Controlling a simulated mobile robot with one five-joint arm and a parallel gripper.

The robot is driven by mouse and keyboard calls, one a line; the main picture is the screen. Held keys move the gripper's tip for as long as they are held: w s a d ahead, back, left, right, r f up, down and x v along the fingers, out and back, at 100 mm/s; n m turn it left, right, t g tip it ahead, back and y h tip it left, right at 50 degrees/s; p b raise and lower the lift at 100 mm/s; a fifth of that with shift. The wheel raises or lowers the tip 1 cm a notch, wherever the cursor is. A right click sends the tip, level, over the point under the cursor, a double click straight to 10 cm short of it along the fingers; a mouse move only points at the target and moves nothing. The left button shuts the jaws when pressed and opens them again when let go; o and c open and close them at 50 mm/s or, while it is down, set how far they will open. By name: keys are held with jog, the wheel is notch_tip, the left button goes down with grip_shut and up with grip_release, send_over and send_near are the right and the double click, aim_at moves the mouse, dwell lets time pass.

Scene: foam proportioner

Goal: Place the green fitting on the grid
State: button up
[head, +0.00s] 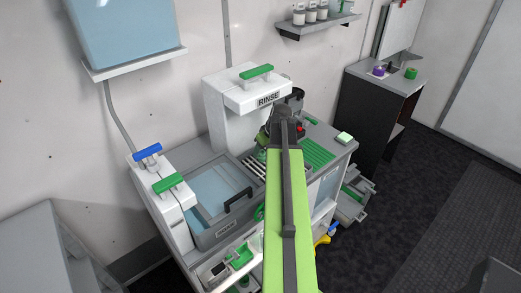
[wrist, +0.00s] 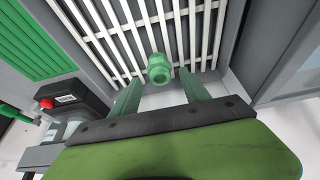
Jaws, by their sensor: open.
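The green fitting (wrist: 159,68), a small cylinder with a ridged collar, rests on the white-barred grid (wrist: 205,35) near its front edge in the wrist view. My gripper (wrist: 159,77) is open, its two green fingers spread on either side of the fitting's near end. I see gaps between the fingers and the fitting. In the head view part of the grid (head: 251,168) shows left of my arm, under the RINSE unit (head: 247,92).
A green ribbed mat (wrist: 33,42) lies beside the grid. A dark box with a red button (wrist: 47,103) stands close to my gripper's left. A lidded basin (head: 222,195) is left of the grid. A dark cabinet (head: 372,115) stands at the right.

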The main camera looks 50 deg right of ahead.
jog(key=p+v, duration=0.7)
jog(key=v, duration=0.2)
jog(key=shift+r+p, duration=0.4)
jog(key=shift+s, duration=0.1)
jog(key=shift+s+f, duration=0.1)
